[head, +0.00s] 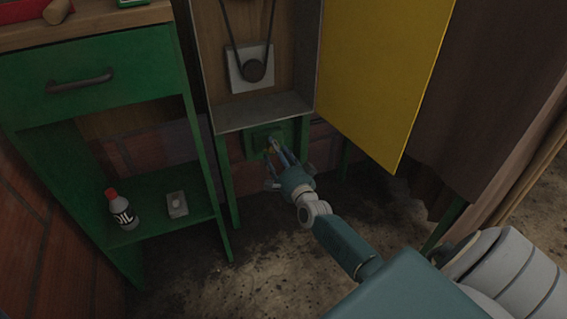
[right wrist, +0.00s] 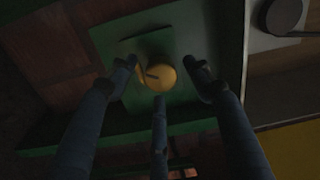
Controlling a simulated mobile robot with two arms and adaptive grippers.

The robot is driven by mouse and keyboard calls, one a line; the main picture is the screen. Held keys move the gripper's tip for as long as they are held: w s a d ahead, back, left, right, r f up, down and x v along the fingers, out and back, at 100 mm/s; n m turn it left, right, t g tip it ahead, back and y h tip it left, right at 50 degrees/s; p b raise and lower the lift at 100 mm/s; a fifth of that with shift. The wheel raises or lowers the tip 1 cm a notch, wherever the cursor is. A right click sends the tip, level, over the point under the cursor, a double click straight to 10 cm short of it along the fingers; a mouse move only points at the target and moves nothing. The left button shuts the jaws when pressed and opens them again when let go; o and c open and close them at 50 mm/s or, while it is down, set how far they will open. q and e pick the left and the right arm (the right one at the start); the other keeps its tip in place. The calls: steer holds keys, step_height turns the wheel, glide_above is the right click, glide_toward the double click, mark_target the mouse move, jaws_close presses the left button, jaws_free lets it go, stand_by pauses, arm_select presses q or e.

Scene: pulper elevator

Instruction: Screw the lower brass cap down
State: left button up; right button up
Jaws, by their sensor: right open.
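The lower brass cap (right wrist: 160,76) shows in the right wrist view as a round yellow knob with a dark mark on its face, set on a green plate (right wrist: 138,45). In the head view the green plate (head: 257,140) sits below the open box, and the cap is mostly hidden by my fingers. My right gripper (head: 274,160) is in front of the plate. In the right wrist view its fingers (right wrist: 160,85) are spread around the cap, with visible gaps at both sides. The lower finger is close under the cap; I cannot tell if it touches. My left gripper is not in view.
Above stands an open box (head: 265,112) with a belt and pulley (head: 255,70). Its yellow door (head: 380,75) hangs open at the right. A green cabinet (head: 95,85) at the left holds a bottle (head: 122,212) and a small grey box (head: 177,204) on its shelf.

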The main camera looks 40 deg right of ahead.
steer(key=v, duration=1)
steer(key=shift+r, duration=0.15)
